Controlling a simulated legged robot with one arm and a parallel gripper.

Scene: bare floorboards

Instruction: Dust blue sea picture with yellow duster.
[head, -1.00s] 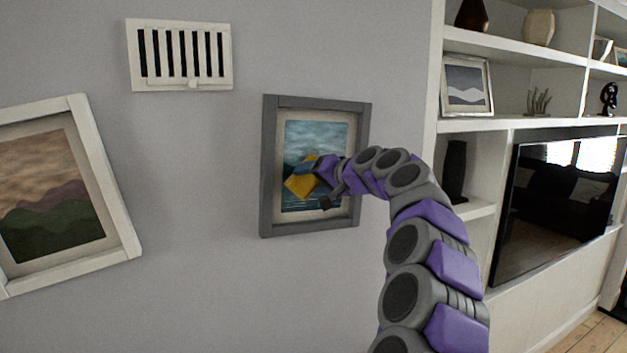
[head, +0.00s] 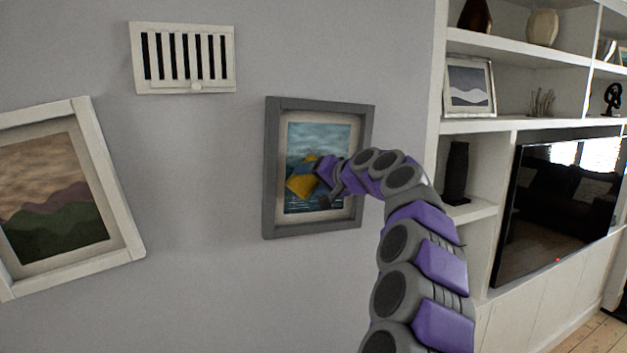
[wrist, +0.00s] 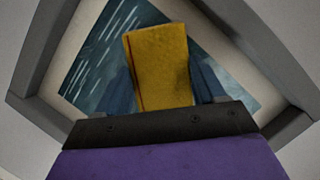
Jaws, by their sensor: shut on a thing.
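The blue sea picture (head: 319,145) hangs on the wall in a grey frame, at the middle of the head view. In the wrist view its blue surface (wrist: 110,55) and pale mat show behind the duster. The yellow duster (head: 301,184) is in front of the picture's middle; it also shows in the wrist view (wrist: 160,65). My gripper (head: 318,172) is shut on the duster and holds it at the picture. I cannot tell whether the duster touches the surface. My arm hides part of the frame's right side.
A tilted white-framed landscape picture (head: 55,205) hangs to the left. A white vent (head: 184,58) is on the wall above. White shelves (head: 520,125) with vases and a small framed picture (head: 469,85) stand at right, beside a dark television (head: 550,205).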

